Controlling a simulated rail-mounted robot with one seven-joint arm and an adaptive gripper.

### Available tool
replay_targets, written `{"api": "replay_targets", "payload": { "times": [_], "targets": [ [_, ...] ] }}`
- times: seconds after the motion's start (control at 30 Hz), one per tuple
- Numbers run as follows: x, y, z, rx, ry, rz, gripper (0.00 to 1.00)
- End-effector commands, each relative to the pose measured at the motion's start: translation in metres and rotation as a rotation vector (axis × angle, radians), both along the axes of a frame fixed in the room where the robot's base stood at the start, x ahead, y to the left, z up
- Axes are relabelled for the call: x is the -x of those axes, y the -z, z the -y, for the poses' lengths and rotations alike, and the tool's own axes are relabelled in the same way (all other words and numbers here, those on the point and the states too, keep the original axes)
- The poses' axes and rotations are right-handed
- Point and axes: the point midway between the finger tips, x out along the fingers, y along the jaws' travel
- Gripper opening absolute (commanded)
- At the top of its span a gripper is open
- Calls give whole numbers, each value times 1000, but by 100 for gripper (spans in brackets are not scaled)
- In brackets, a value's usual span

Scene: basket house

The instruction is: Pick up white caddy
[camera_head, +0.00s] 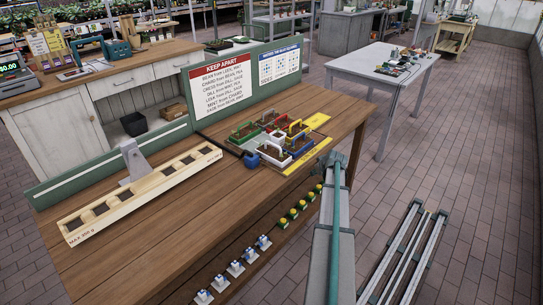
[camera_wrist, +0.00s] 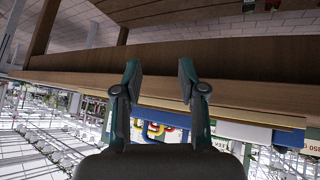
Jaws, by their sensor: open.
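Dark soil-like contents show in the caddies. I cannot pick out the white caddy in the wrist view. In the camera_head view my arm crosses in front of the table's right end; the fingers cannot be made out.
A wooden balance beam (camera_head: 150,190) lies along the table's left half. A green board with signs (camera_head: 217,84) rises behind. Small blue-white and yellow-green items line a lower front ledge. A grey table (camera_head: 381,62) stands behind right.

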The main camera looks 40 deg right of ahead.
Motion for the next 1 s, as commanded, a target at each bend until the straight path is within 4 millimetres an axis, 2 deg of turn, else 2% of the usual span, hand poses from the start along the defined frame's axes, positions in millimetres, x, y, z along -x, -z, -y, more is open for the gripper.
{"api": "replay_targets", "payload": {
  "times": [0.03,0.1,0.17,0.37,0.5,0.63,0.7,0.83,1.0],
  "targets": [
    [-3,-21,7,28,-12,0,41],
    [-8,-44,11,60,-38,-8,41],
    [-19,-60,6,68,-68,-24,41],
    [-58,-100,-30,45,-171,-102,41],
    [-88,-139,-64,27,-252,-175,41],
    [-107,-171,-94,13,-313,-243,41],
    [-113,-183,-105,8,-335,-269,41],
    [-119,-193,-117,3,-355,-297,41],
    [-124,-183,-118,0,-357,-304,41]
  ]
}}
